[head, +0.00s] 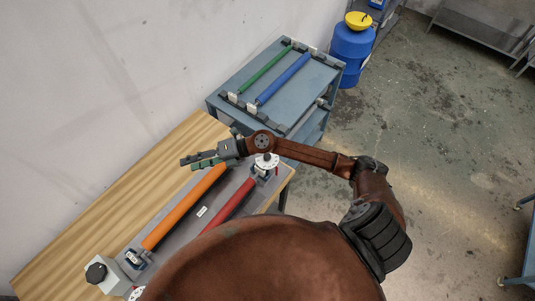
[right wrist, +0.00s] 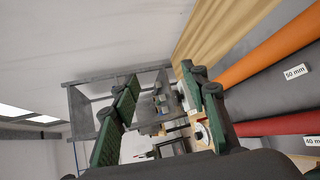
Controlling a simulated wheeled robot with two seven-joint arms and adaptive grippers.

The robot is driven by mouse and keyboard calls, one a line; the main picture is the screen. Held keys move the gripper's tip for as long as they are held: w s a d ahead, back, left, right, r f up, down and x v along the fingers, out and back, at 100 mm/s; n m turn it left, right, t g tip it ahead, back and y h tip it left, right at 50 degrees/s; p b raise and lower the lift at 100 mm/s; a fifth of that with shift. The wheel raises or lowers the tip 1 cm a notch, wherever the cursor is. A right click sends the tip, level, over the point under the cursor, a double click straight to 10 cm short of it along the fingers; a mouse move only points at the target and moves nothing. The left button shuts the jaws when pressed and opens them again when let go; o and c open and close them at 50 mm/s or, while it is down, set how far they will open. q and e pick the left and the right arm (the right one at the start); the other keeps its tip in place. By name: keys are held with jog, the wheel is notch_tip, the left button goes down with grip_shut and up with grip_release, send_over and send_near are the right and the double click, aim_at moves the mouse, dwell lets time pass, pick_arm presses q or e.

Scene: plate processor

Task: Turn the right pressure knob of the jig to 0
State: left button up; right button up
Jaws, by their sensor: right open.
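The jig (head: 203,212) is a grey plate on the wooden table, with an orange roller (head: 185,207) and a red roller (head: 232,200) along it. A white round dial knob (head: 267,160) with dark marks stands at its far right end, close beside my right arm; its reading is too small to tell. Another white dial (head: 136,293) shows partly at the near end, cut by the picture's edge. My right gripper (head: 190,162) is open and empty above the far end of the orange roller, pointing left, apart from the dial. In the right wrist view its green-padded fingers (right wrist: 160,115) are spread. My left gripper is not in view.
A grey box with a black knob (head: 95,271) sits at the table's near left. A blue-grey cart (head: 237,97) with green and blue rollers stands behind the table. A blue barrel (head: 350,45) is beyond it. Bare wooden table (head: 100,220) lies left of the jig.

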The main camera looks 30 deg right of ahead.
jog(key=d+f+n+g+h, duration=0.3)
jog(key=d+f, duration=0.1)
jog(key=f, duration=0.2)
jog(key=g+h, duration=0.2)
jog(key=h, duration=0.9)
send_over(267, 156)
jog(key=shift+n, duration=0.3)
notch_tip(267, 156, down, 6)
jog(key=shift+d+r+p, duration=0.1)
jog(key=shift+p, duration=0.25)
notch_tip(267, 156, down, 6)
jog(key=shift+p, duration=0.95)
jog(key=shift+f, duration=0.8)
jog(key=shift+c, duration=0.5)
grip_shut()
